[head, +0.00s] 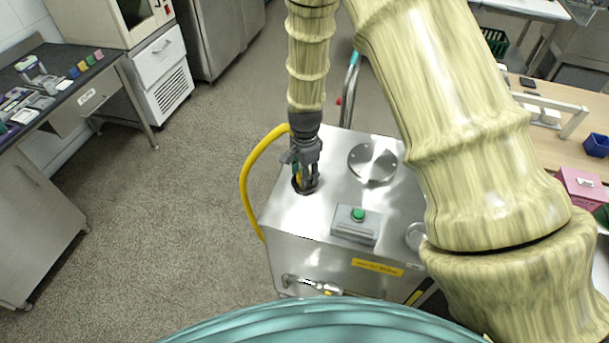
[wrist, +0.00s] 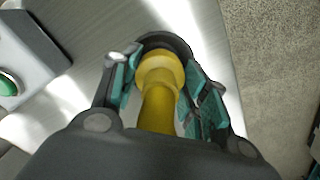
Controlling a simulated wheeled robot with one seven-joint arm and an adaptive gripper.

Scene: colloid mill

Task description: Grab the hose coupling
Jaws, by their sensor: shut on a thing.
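The hose coupling (wrist: 160,85) is a yellow, stepped round piece in the wrist view. It stands between the teal pads of my gripper (wrist: 160,92), which is shut on it. A dark round ring or opening (wrist: 165,42) in the metal top surrounds its far end. In the head view my gripper (head: 306,185) points down at the left part of the steel machine's top (head: 330,170). There the coupling is mostly hidden by the fingers. A yellow hose (head: 244,185) curves along the machine's left side.
A control box with a green button (head: 358,214) stands on the machine top, right of my gripper. A round steel lid (head: 372,163) lies behind it. A bent metal handle (head: 350,88) rises at the back. Open floor (head: 170,210) lies to the left.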

